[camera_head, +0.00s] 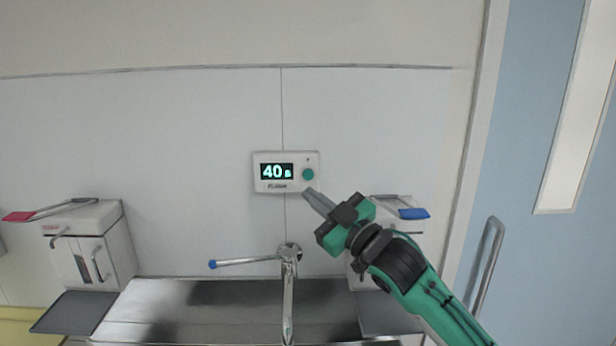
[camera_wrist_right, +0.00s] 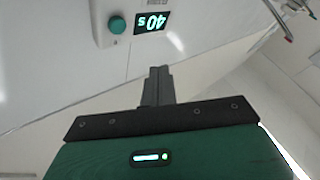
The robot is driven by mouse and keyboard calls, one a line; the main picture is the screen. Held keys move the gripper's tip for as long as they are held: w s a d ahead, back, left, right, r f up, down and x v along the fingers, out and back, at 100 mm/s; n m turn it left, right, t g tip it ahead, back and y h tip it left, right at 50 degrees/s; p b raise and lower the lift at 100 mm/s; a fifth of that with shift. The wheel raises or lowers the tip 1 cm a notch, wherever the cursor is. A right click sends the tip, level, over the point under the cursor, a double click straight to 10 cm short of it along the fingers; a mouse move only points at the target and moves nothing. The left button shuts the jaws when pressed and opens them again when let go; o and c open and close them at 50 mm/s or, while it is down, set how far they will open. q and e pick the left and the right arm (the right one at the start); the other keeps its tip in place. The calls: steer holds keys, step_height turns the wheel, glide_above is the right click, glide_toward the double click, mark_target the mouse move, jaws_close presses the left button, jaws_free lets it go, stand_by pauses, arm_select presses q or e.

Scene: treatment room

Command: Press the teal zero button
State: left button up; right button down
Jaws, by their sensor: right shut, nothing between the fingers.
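The teal zero button (camera_head: 308,174) is the round button on the right side of a white wall timer (camera_head: 270,186). The timer's dark display reads 40 s in the head view. The button also shows in the right wrist view (camera_wrist_right: 117,25), on the timer's face (camera_wrist_right: 104,8) at the top. My right gripper (camera_head: 308,193) is shut and empty. In the head view its fingertips appear just below the button; in the right wrist view the fingertips (camera_wrist_right: 159,70) appear apart from the timer. My left gripper is out of view.
A metal sink (camera_head: 200,308) with a tall faucet (camera_head: 288,285) and blue-tipped lever lies below the timer. A dispenser with a red-ended lever (camera_head: 100,245) is at left; one with a blue-ended lever (camera_head: 412,213) is behind my right arm. A blue door (camera_head: 540,260) stands at right.

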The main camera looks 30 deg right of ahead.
steer(key=shift+w+d, duration=0.6)
steer(key=shift+w, duration=0.35)
steer(key=shift+w+d, duration=0.6)
steer(key=shift+w, duration=0.4)
steer(key=shift+w+d, duration=0.6)
steer(key=shift+w, duration=0.35)
steer(key=shift+w+d+p, duration=0.2)
steer(key=shift+w+p, duration=0.15)
steer(key=shift+w+d, duration=0.2)
steer(key=shift+w, duration=0.15)
stand_by(0.5)
steer(key=shift+s, duration=0.1)
steer(key=shift+s+a, duration=0.45)
steer(key=shift+s, duration=0.15)
steer(key=shift+s+a, duration=0.45)
steer(key=shift+s, duration=0.25)
steer(key=shift+s+a, duration=0.4)
steer(key=shift+s, duration=0.35)
steer(key=shift+s+a, duration=0.45)
steer(key=shift+s, duration=0.25)
steer(key=shift+f, duration=0.1)
